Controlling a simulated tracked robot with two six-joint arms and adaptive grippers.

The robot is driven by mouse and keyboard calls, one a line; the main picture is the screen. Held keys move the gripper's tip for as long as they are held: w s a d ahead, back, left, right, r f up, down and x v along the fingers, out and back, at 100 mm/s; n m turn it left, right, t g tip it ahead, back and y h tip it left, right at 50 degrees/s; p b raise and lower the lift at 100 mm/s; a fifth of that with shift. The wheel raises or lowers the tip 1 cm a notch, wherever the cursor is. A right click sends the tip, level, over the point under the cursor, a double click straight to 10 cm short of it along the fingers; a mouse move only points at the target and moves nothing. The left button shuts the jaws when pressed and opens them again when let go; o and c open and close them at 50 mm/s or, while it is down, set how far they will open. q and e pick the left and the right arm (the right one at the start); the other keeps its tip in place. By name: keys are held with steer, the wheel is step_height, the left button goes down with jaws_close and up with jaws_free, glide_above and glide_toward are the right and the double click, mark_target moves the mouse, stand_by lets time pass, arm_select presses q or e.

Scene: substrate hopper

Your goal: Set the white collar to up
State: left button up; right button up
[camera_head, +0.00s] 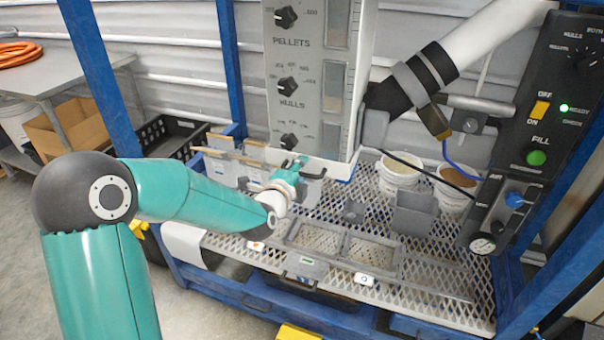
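I cannot single out the white collar for certain. A thick white pipe (490,45) slopes down at the upper right, with black bands and a pale grey ring (408,84) around its lower end. My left gripper (302,168) is at the foot of the grey hopper panel (310,85), well to the left of and below that ring. Its fingers are small and partly hidden by its own wrist, so I cannot tell whether they are open or hold anything. My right gripper is not in view.
A mesh bench (440,275) carries white buckets (397,174), a grey bin (413,212) and a rectangular frame (320,238). A black control box (548,100) with a green button stands at the right. Blue posts (232,60) frame the station.

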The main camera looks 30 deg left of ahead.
arm_select(q)
steer(key=shift+f, duration=0.1)
steer(key=shift+s+d, duration=0.1)
steer(key=shift+s, duration=0.3)
steer(key=v, duration=1.1)
